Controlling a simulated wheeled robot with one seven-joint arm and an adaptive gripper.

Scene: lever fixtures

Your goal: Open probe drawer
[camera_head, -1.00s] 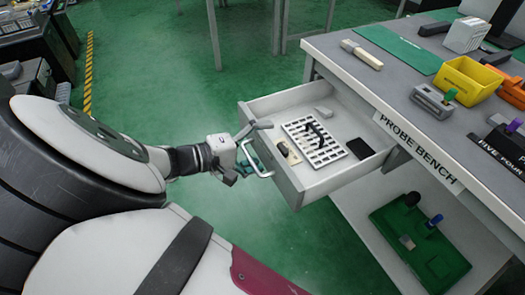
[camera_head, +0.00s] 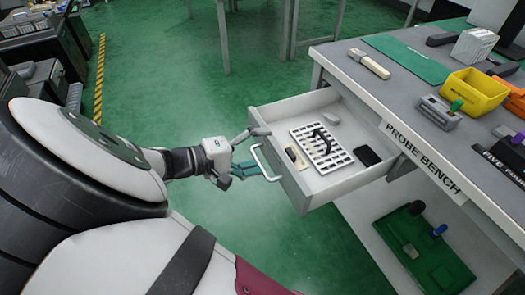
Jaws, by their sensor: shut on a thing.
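The probe drawer (camera_head: 299,186) is a grey-white box drawer pulled well out of the bench, with its inside in view. A white bow handle (camera_head: 257,158) stands off its front face. My gripper (camera_head: 262,154) is at this handle, with a grey finger above and a teal finger below, and is shut on it. The exact contact is too small to see. In the drawer lie a white slotted tray (camera_head: 332,162) with a dark curved piece (camera_head: 321,136) on it, a black flat item (camera_head: 367,153) and a small grey piece (camera_head: 331,118).
A green tray (camera_head: 425,250) sits on the shelf below. Floor left of the drawer is clear.

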